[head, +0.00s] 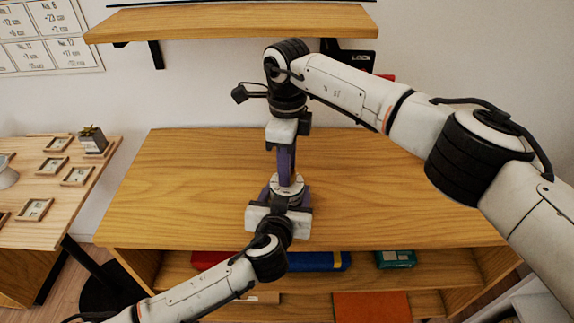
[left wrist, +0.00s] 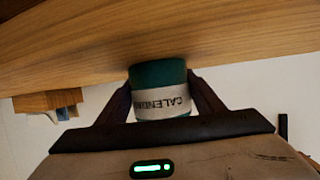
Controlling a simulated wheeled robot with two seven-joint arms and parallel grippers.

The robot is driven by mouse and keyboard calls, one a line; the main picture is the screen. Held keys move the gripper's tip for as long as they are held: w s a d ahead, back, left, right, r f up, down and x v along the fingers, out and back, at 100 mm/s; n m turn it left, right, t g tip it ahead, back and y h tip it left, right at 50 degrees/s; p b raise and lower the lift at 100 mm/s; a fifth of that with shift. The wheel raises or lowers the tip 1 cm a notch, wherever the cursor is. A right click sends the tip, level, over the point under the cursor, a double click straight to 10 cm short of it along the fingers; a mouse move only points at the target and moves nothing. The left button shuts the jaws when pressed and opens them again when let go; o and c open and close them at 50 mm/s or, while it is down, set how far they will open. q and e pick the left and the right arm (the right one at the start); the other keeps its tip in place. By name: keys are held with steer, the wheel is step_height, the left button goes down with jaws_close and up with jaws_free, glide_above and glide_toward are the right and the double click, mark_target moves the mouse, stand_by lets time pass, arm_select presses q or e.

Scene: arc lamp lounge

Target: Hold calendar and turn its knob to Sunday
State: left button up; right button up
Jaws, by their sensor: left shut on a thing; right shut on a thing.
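The calendar is a short round drum at the middle of the wooden desk. In the left wrist view the calendar (left wrist: 160,88) shows a green body and a white band lettered with its name, between both dark fingers. In the head view only its pale round top (head: 287,183) shows clearly. My left gripper (head: 284,194), from the near side, is shut on the calendar's sides. My right gripper (head: 287,172) points down from above, shut on the top where the knob is. The knob is mostly hidden by the fingers, and the day it points to cannot be read.
The desk top (head: 190,185) is bare on both sides of the calendar. A wall shelf (head: 230,22) hangs behind, above it. A side table (head: 40,225) at left holds small framed cards and a plant (head: 92,138). Books and a teal box (head: 396,259) lie on the lower shelf.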

steer(key=m, duration=0.6)
steer(key=shift+m, duration=0.3)
stand_by(0.4)
steer(key=o, duration=1.1)
steer(key=shift+c, duration=0.2)
steer(key=shift+r, duration=0.15)
step_height(320, 180, up, 12)
arm_select(q)
steer(key=o, duration=1.5)
steer(key=shift+c, duration=0.2)
